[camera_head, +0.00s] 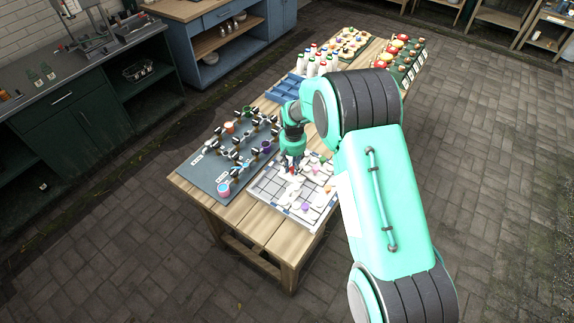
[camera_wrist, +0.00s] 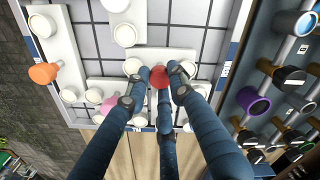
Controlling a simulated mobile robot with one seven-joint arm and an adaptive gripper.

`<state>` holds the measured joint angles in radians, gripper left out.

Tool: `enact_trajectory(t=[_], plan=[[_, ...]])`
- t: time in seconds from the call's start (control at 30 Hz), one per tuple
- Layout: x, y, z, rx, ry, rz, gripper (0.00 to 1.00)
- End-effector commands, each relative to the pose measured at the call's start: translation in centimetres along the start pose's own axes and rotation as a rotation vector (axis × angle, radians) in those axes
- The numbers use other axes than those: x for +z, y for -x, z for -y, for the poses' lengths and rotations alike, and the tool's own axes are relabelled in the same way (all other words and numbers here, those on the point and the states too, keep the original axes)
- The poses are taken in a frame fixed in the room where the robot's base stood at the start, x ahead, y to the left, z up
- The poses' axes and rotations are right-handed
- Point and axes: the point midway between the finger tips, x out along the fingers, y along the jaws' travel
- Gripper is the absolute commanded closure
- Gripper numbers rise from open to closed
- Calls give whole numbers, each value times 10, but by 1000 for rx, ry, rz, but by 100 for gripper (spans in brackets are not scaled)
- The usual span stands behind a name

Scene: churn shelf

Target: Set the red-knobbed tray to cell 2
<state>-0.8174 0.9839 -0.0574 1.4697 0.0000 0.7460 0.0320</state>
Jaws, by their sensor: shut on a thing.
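The red-knobbed tray (camera_wrist: 165,53) is a white plate with round white cups, seen in the wrist view on a gridded board (camera_wrist: 228,15). Its red knob (camera_wrist: 159,77) is between my fingertips. My gripper (camera_wrist: 159,84) is shut on that knob, its fingers hiding part of the plate. I cannot tell whether the tray touches the board. In the head view my gripper (camera_head: 291,163) is low over the board (camera_head: 268,188), with the arm coming from the right. The cell numbers are too small to read.
Other white trays sit close by, with an orange knob (camera_wrist: 43,73) and a pink knob (camera_wrist: 108,103). A dark rack (camera_head: 211,178) with pegs and coloured cups stands left of the board. A blue divided tray (camera_head: 284,88) and white bottles (camera_head: 312,66) stand behind.

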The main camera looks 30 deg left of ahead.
Motion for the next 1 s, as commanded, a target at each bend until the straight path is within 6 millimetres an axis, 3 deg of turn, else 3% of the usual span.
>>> enact_trajectory(t=[0.2, 0.53, 0.57, 0.67, 1.0], plan=[[12, 1, -12, 0, 0, -1, 100], [13, 1, -13, 0, 0, -2, 100], [13, 1, -13, 0, 0, -2, 76], [12, 1, -13, 0, 0, -2, 58], [13, 2, -13, 0, 0, -1, 58]])
